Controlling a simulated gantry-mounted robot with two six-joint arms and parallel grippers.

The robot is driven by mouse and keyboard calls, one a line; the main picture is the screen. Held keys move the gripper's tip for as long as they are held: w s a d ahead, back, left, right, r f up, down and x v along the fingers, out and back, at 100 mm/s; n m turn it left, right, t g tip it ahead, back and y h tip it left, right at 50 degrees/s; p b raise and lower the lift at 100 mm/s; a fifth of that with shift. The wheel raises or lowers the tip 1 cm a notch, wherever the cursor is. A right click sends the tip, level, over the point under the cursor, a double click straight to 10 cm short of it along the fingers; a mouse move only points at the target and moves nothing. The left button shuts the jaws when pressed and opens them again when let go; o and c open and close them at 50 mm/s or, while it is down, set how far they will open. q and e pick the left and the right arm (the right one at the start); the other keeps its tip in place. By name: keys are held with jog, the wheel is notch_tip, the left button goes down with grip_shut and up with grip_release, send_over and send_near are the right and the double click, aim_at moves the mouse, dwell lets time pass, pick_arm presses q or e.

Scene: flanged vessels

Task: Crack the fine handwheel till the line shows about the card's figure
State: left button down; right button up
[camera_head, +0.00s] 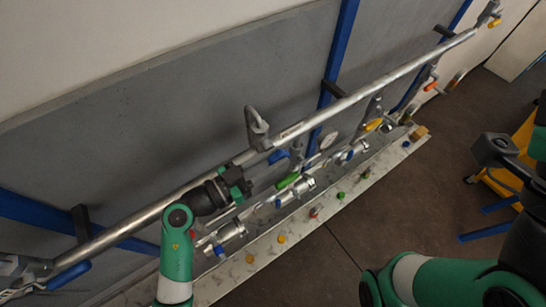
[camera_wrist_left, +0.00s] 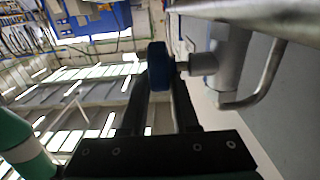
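My left gripper (camera_head: 243,182) is beside the upper pipework, just below the long pipe. In the left wrist view, a dark blue handwheel (camera_wrist_left: 160,66) is seen edge-on at the tips of my left gripper's two black fingers (camera_wrist_left: 160,92). Its stem joins a grey valve body (camera_wrist_left: 225,65) on the right. The fingers are apart, one to each side of the wheel; whether they press on it I cannot tell. A small pale round gauge (camera_head: 328,140) stands to the right of the gripper, too small to read. I cannot make out a card.
A long grey pipe (camera_head: 400,73) runs diagonally along the wall on brackets. Below it are a green-handled valve (camera_head: 288,181), a yellow handle (camera_head: 373,125) and several coloured knobs along a pale ledge (camera_head: 265,262). A yellow stand (camera_head: 505,182) is at the right; the floor between is clear.

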pick_arm(q)
jog(key=shift+f+h+b, duration=0.2)
jog(key=shift+h+b, duration=0.1)
jog(key=shift+b, duration=0.1)
jog(key=shift+a+t, duration=0.1)
jog(key=shift+t, duration=0.3)
jog(key=shift+r, duration=0.15)
jog(key=c, duration=0.9)
grip_release()
jog(key=shift+c, duration=0.2)
jog(key=v, duration=0.7)
jog(key=shift+s+a+f, duration=0.15)
jog(key=shift+a+f, duration=0.05)
jog(key=shift+a, duration=0.05)
